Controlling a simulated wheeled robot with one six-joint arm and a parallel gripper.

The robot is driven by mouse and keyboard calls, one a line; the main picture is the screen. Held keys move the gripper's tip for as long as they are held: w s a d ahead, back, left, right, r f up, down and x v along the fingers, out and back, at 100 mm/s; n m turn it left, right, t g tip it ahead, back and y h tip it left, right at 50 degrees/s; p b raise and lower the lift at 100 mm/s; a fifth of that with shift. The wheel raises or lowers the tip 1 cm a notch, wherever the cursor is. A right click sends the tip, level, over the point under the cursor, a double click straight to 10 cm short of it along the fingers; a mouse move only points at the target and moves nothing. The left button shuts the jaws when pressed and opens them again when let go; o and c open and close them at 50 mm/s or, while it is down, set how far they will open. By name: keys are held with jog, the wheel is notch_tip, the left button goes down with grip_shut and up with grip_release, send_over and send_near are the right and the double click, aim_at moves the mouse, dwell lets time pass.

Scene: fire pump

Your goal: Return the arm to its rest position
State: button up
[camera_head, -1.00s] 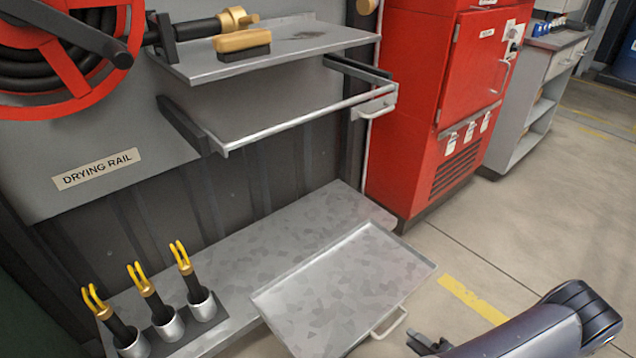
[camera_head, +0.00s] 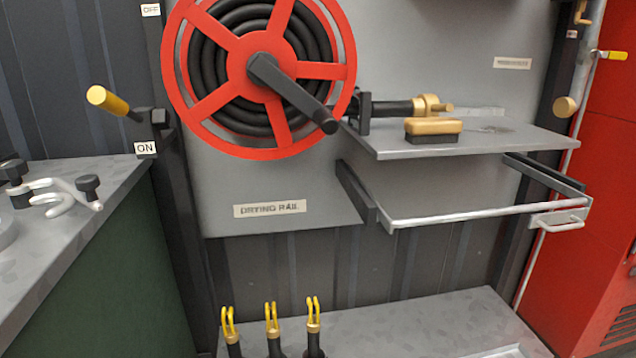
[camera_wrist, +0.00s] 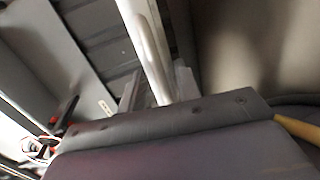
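My gripper (camera_wrist: 157,88) shows in the wrist view, where two grey fingertips stand apart beyond the dark wrist edge. A pale metal bar (camera_wrist: 143,40) runs up the picture between or behind them; I cannot tell whether it is close to them, and nothing clearly shows held. My arm and gripper are outside the head view. The drying rail (camera_head: 485,215) in the head view is a bare metal bar on two dark brackets, below the grey shelf (camera_head: 470,140). Its label (camera_head: 270,209) is on the grey panel.
A red hose reel (camera_head: 335,70) hangs on the panel, and a brush (camera_head: 433,130) lies on the shelf. A lever (camera_head: 110,101) points left near ON. Several yellow-pronged tools (camera_head: 272,325) stand low down. A red cabinet (camera_head: 605,200) is at right; a green-sided bench (camera_head: 105,285) at left.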

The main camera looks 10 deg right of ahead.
jog(key=p+v, duration=0.3)
jog(key=v, duration=0.8)
jog(key=b+x, duration=0.3)
jog(key=x, duration=1.1)
jog(key=shift+w+r, duration=0.3)
jog(key=shift+w, duration=0.15)
